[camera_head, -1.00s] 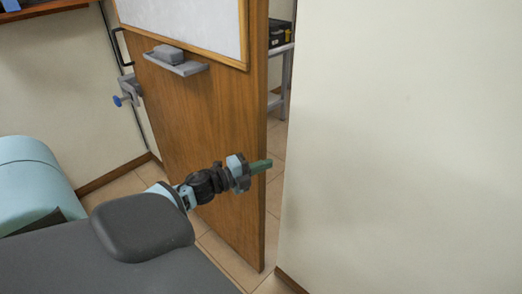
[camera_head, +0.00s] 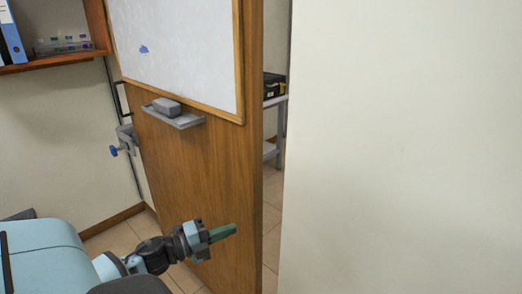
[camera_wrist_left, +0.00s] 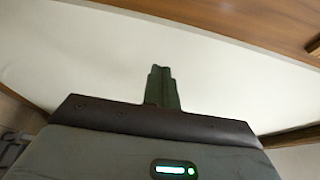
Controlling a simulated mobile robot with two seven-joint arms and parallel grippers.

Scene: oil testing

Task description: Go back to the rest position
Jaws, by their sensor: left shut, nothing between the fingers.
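My left gripper (camera_head: 222,233) is in the lower middle of the head view, with its green fingers pointing right. It is shut and empty, in front of the lower part of the wooden door (camera_head: 222,165). In the left wrist view the fingers (camera_wrist_left: 160,72) are together, with a pale surface behind them. Whether the gripper touches the door cannot be told. My right gripper is in neither view.
The door stands ajar beside a pale wall (camera_head: 400,150). It carries a whiteboard (camera_head: 185,50) and a grey ledge with an eraser (camera_head: 167,106). A shelf (camera_head: 70,57) is at upper left. Beyond the gap stands a table with a black box (camera_head: 273,86). Tiled floor (camera_head: 110,240) shows below.

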